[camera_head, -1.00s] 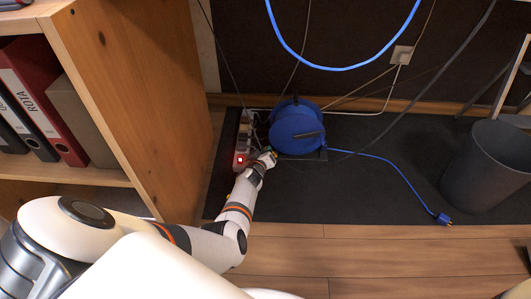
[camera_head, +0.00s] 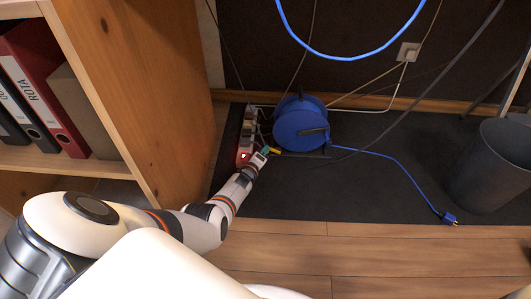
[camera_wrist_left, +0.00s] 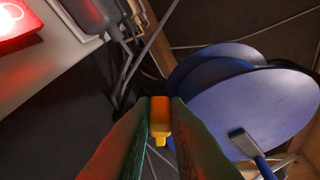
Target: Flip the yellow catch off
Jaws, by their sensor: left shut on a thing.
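The yellow catch (camera_head: 274,150) is a small yellow-orange piece at the tip of my left gripper (camera_head: 266,152), just left of the blue cable reel (camera_head: 300,124). In the left wrist view, the catch (camera_wrist_left: 160,118) sits between the two dark green fingertips (camera_wrist_left: 160,106), which are shut on it. What the catch is joined to cannot be made out. The reel (camera_wrist_left: 255,100) lies beyond it to the right. The power strip (camera_head: 246,138) stands just left of my gripper, with a red light lit on it. My right gripper is not in view.
A wooden shelf (camera_head: 120,80) with binders rises on the left. Loose cables hang behind the reel, and a blue cable runs right to a plug (camera_head: 449,218). A dark bin (camera_head: 490,168) stands on the right. The dark mat (camera_head: 370,185) is mostly clear.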

